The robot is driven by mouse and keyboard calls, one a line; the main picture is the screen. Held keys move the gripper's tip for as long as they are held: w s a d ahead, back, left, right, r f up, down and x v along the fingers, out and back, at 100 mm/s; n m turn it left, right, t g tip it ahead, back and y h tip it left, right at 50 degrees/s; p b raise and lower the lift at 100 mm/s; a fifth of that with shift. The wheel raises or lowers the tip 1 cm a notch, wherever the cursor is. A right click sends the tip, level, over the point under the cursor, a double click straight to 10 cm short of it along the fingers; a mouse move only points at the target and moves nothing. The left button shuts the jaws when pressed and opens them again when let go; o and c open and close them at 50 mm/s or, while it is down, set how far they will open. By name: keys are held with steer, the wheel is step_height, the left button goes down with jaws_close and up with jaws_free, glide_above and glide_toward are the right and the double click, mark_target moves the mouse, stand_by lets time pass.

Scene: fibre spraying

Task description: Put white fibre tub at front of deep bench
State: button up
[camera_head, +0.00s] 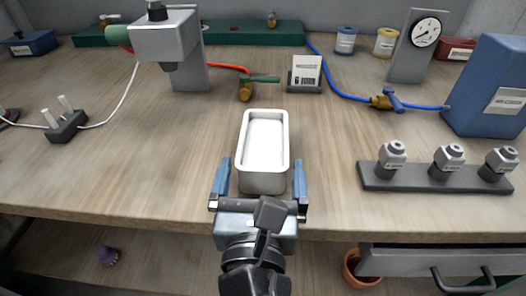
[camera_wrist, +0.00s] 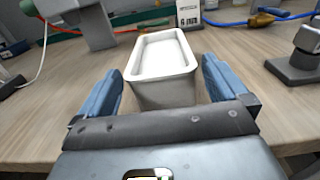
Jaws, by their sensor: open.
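The white fibre tub (camera_head: 264,140) is a rectangular open-topped tub standing upright on the wooden deep bench (camera_head: 330,215), near its front edge. It also shows in the wrist view (camera_wrist: 165,62), filled with something white or empty; I cannot tell which. My gripper (camera_head: 261,178) is open at the bench's front, with one blue finger on each side of the tub's near end. In the wrist view my gripper (camera_wrist: 162,85) shows gaps between both fingers and the tub walls.
A grey spray device (camera_head: 166,42) stands behind left. A small card stand (camera_head: 305,75) is behind the tub. A rack with several grey-white fittings (camera_head: 435,178) lies to the right. A blue hose (camera_head: 345,95) and blue box (camera_head: 490,95) are further right.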

steer(key=s, duration=0.6)
